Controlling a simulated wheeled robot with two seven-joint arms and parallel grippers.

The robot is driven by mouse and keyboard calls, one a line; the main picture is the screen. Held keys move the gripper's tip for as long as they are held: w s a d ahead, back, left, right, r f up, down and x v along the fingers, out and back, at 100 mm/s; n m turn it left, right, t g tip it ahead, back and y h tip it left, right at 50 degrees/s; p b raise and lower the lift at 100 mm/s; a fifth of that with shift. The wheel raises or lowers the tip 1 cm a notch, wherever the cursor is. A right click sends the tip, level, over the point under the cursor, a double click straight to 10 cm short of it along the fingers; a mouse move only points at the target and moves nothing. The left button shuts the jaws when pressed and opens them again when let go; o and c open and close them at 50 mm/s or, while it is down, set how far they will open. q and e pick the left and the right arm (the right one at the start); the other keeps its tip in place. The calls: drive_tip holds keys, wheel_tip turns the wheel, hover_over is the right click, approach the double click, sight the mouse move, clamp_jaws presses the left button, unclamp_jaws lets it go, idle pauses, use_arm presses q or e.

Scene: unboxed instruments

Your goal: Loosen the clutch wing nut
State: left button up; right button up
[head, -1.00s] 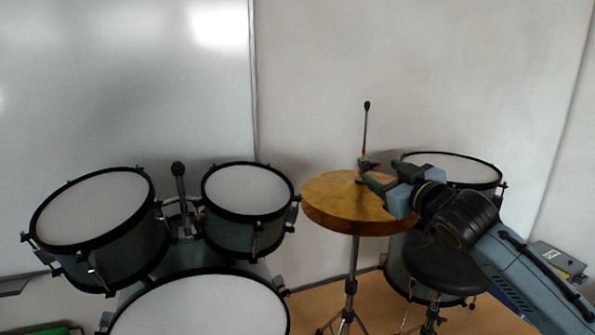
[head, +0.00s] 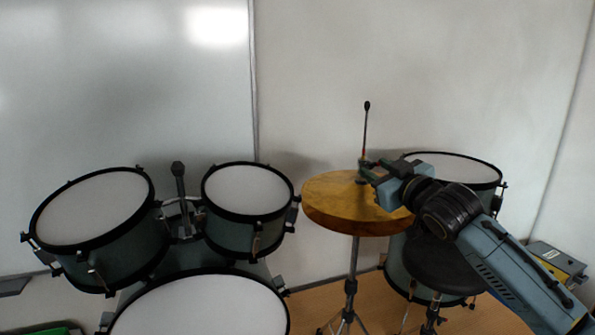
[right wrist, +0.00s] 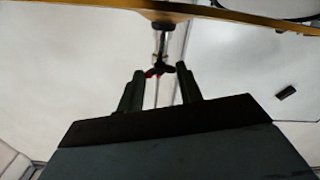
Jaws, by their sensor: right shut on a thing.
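The hi-hat cymbals (head: 335,203) are a golden pair on a chrome stand, with a thin rod (head: 366,130) rising above them. The clutch wing nut (right wrist: 160,71), dark with red on it, sits on the rod just above the top cymbal. My right gripper (head: 366,170) reaches in from the right over the cymbal, at the clutch. In the right wrist view its two dark fingers (right wrist: 158,82) stand on either side of the wing nut, shut on it. In the head view the fingers largely hide the nut. My left gripper is not in view.
A small tom (head: 248,190), a larger tom (head: 95,208) and the bass drum (head: 205,308) stand to the left. A floor tom (head: 455,168) stands behind my right arm, and a round black stool seat (head: 440,272) lies below it. The wall behind is clear.

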idle(0.3)
drive_tip(key=n, duration=0.4)
drive_tip(key=shift+n, duration=0.4)
drive_tip(key=n, duration=0.4)
drive_tip(key=shift+n, duration=0.4)
drive_tip(key=shift+n, duration=0.3)
drive_tip(key=o, duration=0.5)
drive_tip(key=shift+n, duration=0.3)
drive_tip(key=o, duration=0.5)
